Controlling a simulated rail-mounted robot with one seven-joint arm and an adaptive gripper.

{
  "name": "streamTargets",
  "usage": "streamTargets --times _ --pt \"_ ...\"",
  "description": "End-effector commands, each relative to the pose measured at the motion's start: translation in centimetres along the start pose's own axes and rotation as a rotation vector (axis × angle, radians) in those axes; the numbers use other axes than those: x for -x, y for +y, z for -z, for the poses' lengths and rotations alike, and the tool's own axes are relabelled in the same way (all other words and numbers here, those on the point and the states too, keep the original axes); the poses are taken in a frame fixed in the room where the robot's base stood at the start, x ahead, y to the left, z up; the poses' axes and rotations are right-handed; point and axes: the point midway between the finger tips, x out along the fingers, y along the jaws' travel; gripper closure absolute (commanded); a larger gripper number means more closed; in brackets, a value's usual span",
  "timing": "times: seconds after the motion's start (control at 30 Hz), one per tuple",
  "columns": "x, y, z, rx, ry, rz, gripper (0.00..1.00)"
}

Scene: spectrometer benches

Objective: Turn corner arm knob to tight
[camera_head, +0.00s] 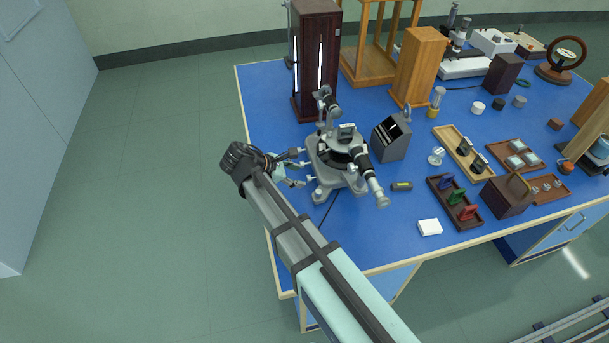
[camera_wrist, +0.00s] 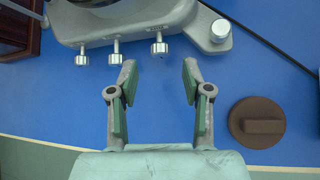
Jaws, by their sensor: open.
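The spectrometer (camera_head: 345,152) stands on the blue bench, with its grey base edge (camera_wrist: 140,28) at the top of the wrist view. Several small silver knobs stick out from this edge: a left knob (camera_wrist: 82,57), a middle knob (camera_wrist: 115,47) and a right knob (camera_wrist: 159,47). I cannot tell which of them is the corner arm knob. My gripper (camera_wrist: 158,72) is open and empty. Its fingertips lie just short of the right knob, which lines up with the gap between them. In the head view my gripper (camera_head: 296,168) is at the spectrometer's left side.
A round silver foot (camera_wrist: 220,30) and a brown disc with a raised bar (camera_wrist: 257,124) lie right of my gripper. A dark cabinet (camera_head: 315,60) stands behind the spectrometer, a grey slotted block (camera_head: 391,140) beside it. The bench edge (camera_wrist: 40,140) runs beneath my gripper.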

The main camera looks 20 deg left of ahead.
Motion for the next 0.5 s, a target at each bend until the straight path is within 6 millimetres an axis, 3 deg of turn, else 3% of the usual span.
streamTargets --times 0.23,0.5 --pt "-3.3 0.0 -0.1 0.000 0.000 0.001 0.51" --pt "-4.3 0.0 0.0 0.000 0.000 0.000 0.51"
